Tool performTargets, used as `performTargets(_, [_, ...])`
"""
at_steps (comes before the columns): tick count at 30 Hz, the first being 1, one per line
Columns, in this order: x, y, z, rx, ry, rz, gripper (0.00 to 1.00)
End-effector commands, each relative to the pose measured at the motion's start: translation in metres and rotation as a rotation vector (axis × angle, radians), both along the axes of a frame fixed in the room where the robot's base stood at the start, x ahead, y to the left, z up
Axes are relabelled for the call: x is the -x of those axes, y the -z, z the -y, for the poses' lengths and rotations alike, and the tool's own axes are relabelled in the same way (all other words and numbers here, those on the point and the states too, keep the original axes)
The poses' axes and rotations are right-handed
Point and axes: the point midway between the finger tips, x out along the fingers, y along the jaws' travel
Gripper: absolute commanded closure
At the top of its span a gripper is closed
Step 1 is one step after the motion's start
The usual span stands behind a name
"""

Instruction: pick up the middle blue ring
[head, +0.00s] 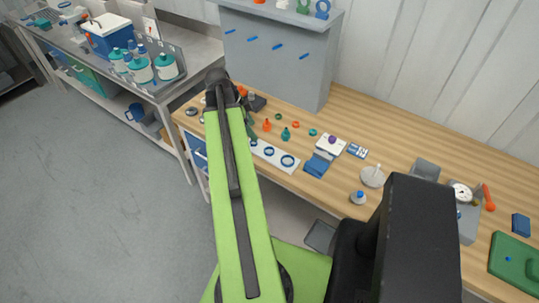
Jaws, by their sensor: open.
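A white strip (277,156) lies near the front edge of the wooden bench and carries dark blue rings in a row. The middle blue ring (269,151) lies flat on it, with another blue ring (287,160) to its right. The left end of the strip is partly hidden by my green arm. My gripper (250,118) is small and partly hidden behind my arm, above the bench beyond the strip's left end. It is open and apart from the middle ring.
Orange and teal small bottles (286,134) and small rings stand behind the strip. A grey panel (275,60) rises behind. A metal side bench (185,75) holds teal-labelled bottles.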

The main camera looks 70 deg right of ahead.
Motion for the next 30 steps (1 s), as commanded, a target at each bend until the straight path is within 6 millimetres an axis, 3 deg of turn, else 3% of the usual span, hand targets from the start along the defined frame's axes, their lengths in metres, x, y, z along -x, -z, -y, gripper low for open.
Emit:
performTargets(1, [0.004, 0.023, 0.002, 0.0, 0.002, 0.0, 0.34])
performTargets(9, [0.023, 0.076, 0.014, 0.0, -0.001, 0.0, 0.34])
performTargets(18, [0.03, 0.085, 0.018, 0.0, -0.003, 0.0, 0.34])
performTargets(27, [0.048, 0.129, 0.029, -0.001, -0.002, 0.0, 0.34])
performTargets(30, [0.051, 0.131, 0.03, -0.001, -0.003, -0.001, 0.34])
